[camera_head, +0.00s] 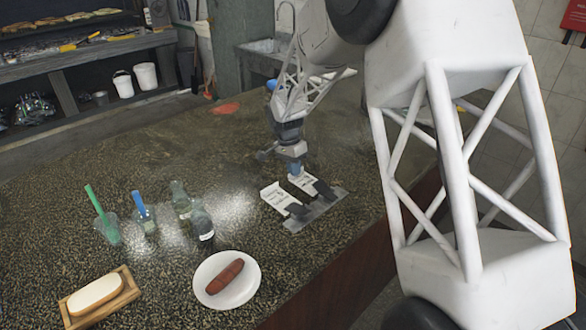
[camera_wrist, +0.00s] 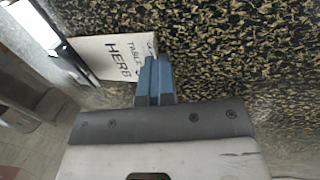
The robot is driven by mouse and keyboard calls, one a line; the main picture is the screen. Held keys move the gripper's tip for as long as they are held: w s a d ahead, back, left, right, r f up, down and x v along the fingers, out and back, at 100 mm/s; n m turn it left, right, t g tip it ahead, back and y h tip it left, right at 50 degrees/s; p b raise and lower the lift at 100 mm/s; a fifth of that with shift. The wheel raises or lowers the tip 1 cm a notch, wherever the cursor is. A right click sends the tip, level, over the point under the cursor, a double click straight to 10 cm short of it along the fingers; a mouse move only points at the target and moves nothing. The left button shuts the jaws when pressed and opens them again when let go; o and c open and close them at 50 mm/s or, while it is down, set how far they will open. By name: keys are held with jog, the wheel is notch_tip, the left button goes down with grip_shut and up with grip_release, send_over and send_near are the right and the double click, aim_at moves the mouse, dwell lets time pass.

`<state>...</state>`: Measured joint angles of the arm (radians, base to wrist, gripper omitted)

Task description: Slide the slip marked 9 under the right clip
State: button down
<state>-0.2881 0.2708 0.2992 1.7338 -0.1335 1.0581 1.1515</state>
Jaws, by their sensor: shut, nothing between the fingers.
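Two white paper slips lie on the speckled counter by a grey metal plate (camera_head: 318,214). In the head view, the left slip (camera_head: 279,196) reaches to the left dark clip (camera_head: 298,211), and the right slip (camera_head: 301,183) reaches to the right dark clip (camera_head: 323,190). My gripper (camera_head: 295,170) is shut and empty, low over the far end of the right slip. In the wrist view, my blue fingertips (camera_wrist: 153,62) are together over a slip (camera_wrist: 108,52) reading "TABLE" and "HERB". Its number is hidden or unreadable. I cannot tell whether the fingers touch it.
A white plate (camera_head: 251,290) with a sausage (camera_head: 225,277) and a wooden tray (camera_head: 129,291) with bread (camera_head: 96,294) are at the front. Glass bottles (camera_head: 202,225) and cups (camera_head: 112,232) stand left of the slips. The counter between is clear.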

jog(key=c, duration=1.4)
grip_release()
jog(key=shift+o, duration=0.2)
notch_tip(320, 180, up, 7)
